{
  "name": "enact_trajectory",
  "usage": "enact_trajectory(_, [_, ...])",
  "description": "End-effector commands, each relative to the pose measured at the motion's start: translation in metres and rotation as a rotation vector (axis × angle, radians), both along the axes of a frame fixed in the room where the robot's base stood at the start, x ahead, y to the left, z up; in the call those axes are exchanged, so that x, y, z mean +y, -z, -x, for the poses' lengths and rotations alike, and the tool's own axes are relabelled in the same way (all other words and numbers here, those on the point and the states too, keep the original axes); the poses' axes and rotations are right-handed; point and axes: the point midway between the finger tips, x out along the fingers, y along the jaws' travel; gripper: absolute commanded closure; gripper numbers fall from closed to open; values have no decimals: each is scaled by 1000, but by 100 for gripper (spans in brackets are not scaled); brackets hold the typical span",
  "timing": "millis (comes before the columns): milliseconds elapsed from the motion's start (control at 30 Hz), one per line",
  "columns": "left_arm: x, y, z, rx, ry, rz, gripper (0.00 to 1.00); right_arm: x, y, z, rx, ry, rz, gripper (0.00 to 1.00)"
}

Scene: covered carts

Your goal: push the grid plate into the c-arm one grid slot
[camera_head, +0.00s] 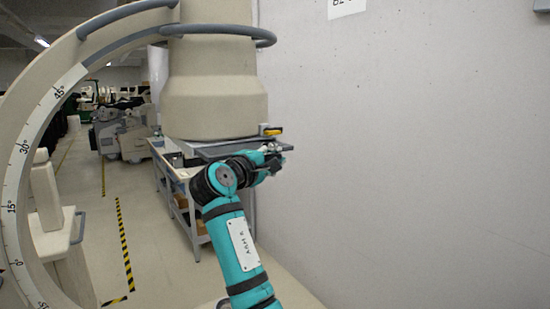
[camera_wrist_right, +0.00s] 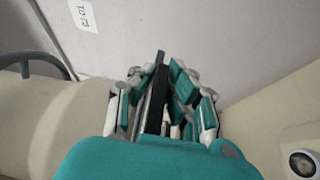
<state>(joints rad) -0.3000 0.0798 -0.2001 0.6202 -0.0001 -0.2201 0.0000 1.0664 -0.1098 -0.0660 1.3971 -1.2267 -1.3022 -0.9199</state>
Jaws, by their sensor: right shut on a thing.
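The C-arm (camera_head: 22,125) is a large cream arc with a degree scale at the left. Its thick cream cylindrical head (camera_head: 213,100) hangs at the top middle. The grid plate (camera_head: 228,149) is a thin dark grey plate, lying roughly level just under the head and sticking out to the right. My right gripper (camera_head: 272,155) is shut on the plate's right end. In the right wrist view the dark plate (camera_wrist_right: 153,92) stands edge-on between the fingers. How deep the plate sits in the slot is hidden. My left gripper is in neither view.
A grey cart (camera_head: 180,172) with boxes on its lower shelves stands under the head. A yellow handle (camera_head: 271,131) shows at the head's lower right. A plain wall (camera_head: 410,150) fills the right side. Striped tape (camera_head: 122,235) marks the open floor.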

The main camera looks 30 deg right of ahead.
Motion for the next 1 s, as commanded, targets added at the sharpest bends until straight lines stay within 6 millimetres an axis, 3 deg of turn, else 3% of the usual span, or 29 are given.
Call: enact_trajectory(1000, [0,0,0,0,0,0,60,2,-2,-25,-6,-1,1,100])
